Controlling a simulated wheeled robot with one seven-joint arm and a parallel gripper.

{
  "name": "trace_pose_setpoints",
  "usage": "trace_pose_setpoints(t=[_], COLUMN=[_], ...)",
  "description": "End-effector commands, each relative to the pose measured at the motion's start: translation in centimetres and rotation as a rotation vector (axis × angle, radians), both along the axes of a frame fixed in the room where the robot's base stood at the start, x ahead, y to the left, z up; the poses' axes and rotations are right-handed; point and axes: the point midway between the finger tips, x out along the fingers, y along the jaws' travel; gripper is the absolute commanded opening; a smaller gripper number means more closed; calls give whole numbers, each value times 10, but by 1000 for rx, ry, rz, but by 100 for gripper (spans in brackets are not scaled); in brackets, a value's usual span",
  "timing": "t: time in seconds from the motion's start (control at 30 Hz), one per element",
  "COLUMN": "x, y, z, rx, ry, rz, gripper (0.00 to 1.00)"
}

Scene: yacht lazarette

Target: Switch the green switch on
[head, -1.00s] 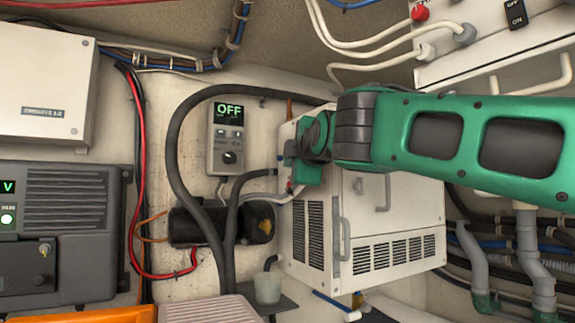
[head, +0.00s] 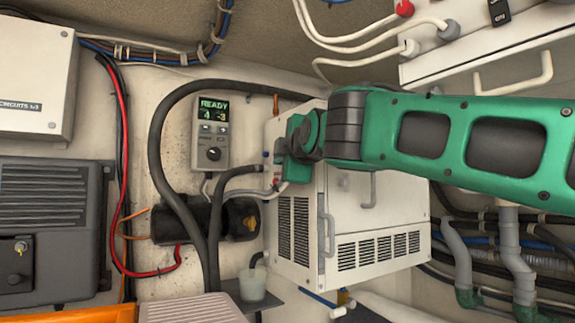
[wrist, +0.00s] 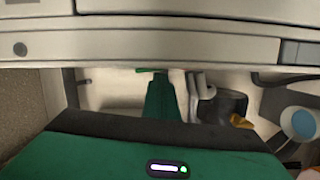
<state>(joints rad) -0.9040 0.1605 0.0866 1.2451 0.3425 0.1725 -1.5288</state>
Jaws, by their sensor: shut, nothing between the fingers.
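I cannot make out a green switch in either view. In the wrist view, my gripper (wrist: 160,78) is shut and empty, its green fingers pointing away beneath a pale edge. In the head view, my green arm reaches from the right across the front of a white vented cabinet (head: 378,221). Its end is at the cabinet's upper left edge, and the fingertips are hidden there. Small blue and red parts show on the cabinet's left side beside my arm. A grey controller (head: 211,134) on the wall reads "READY" with "4" and "-3"; it has a round knob.
A black pump (head: 205,220) and thick black hoses (head: 156,150) lie left of the cabinet. A dark finned unit (head: 50,228) and a white circuit box (head: 35,85) are at the left. White cables and a handled panel (head: 515,80) are at upper right.

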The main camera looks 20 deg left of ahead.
Motion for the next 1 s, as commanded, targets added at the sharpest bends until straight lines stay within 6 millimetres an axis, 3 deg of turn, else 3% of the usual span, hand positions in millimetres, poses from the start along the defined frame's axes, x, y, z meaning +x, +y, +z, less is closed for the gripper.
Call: trace_pose_setpoints(t=[0.33,0.7,1.0], x=[-17,-67,-90], y=[19,-30,-48], z=[-6,-7,-9], rx=[0,0,0], ry=[1,0,1], rz=[-7,-17,-19], gripper=[0,0,0])
